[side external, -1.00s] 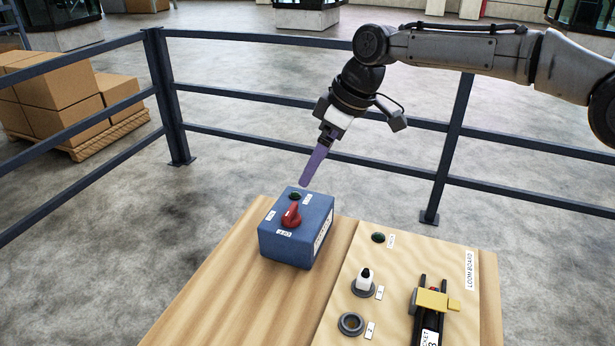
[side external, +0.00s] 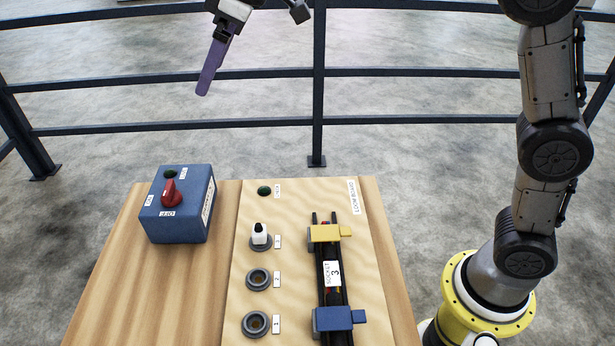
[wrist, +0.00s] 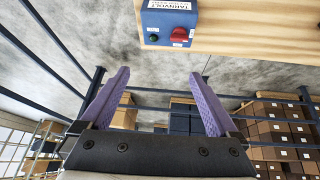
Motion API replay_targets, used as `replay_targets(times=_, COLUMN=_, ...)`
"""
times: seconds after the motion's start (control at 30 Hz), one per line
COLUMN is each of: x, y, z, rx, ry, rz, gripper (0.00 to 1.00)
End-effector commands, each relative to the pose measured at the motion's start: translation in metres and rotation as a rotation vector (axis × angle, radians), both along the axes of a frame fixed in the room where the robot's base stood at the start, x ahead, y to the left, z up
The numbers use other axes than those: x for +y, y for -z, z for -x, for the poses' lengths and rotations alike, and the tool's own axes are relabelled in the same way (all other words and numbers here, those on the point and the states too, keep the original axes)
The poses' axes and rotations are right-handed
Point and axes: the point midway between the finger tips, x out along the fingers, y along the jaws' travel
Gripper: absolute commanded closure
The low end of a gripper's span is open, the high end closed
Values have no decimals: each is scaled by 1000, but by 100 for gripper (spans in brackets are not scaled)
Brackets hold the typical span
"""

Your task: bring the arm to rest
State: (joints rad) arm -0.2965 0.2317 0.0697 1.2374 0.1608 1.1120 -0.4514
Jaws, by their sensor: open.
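My gripper (side external: 205,92) is in the upper part of the side view, held in the air above and beyond the blue box, touching nothing. Its purple fingers point down and slightly left. In the wrist view my gripper (wrist: 159,74) has its two fingers wide apart with nothing between them. The blue box (side external: 188,222) stands on the wooden table with a red knob (side external: 169,193) and a dark green button on top. The box (wrist: 160,18) also shows in the wrist view at the top edge, beyond the fingers.
The loom board (side external: 290,198) on the table (side external: 120,290) bears ring sockets, one with a white plug (side external: 260,233), and a dark cable strip held by a yellow clip (side external: 325,233) and a blue clip (side external: 333,319). A dark railing (side external: 318,100) runs behind. Boxes (wrist: 280,125) show in the wrist view.

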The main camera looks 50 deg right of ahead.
Motion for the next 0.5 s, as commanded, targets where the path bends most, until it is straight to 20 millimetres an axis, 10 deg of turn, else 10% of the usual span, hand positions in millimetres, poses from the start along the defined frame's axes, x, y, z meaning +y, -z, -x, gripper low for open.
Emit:
replay_targets(times=0.23, x=-85, y=-38, z=94, rx=-61, ry=169, rz=-9, gripper=4)
replay_targets(times=0.5, x=-147, y=-8, z=209, rx=-77, ry=384, rz=-21, gripper=4)
